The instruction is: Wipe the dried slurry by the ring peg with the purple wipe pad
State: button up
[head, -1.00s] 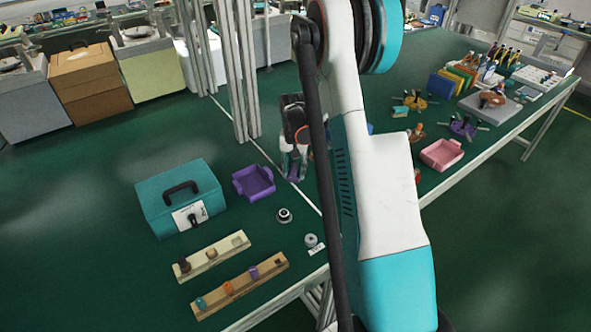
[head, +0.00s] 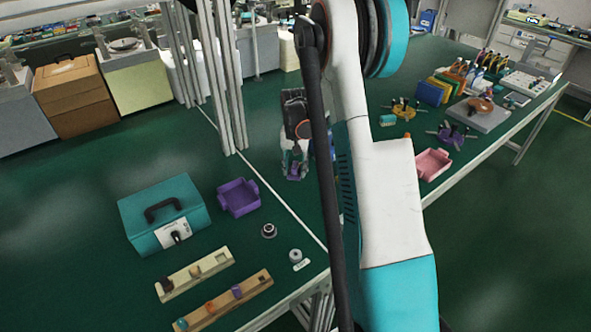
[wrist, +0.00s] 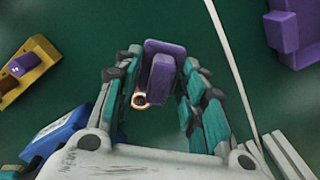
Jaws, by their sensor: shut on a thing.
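My gripper (wrist: 160,82) is shut on the purple wipe pad (wrist: 165,48), which sits between the teal-and-grey fingers in the wrist view. A small copper-coloured ring (wrist: 141,99) shows beside the pad at the left finger; I cannot tell what it rests on. In the head view my gripper (head: 294,172) hangs over the green bench, just right of the white line, and the pad is hard to make out there. I cannot make out the dried slurry or the ring peg for certain.
A purple tray (head: 238,197) lies left of the white line, beside a teal case (head: 165,212). Two peg strips and two small round parts are nearer. A pink tray (head: 433,163) is right of my arm.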

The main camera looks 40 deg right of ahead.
jog(key=shift+r+p, duration=1)
jog(key=shift+r, duration=1.15)
jog(key=shift+a, duration=0.1)
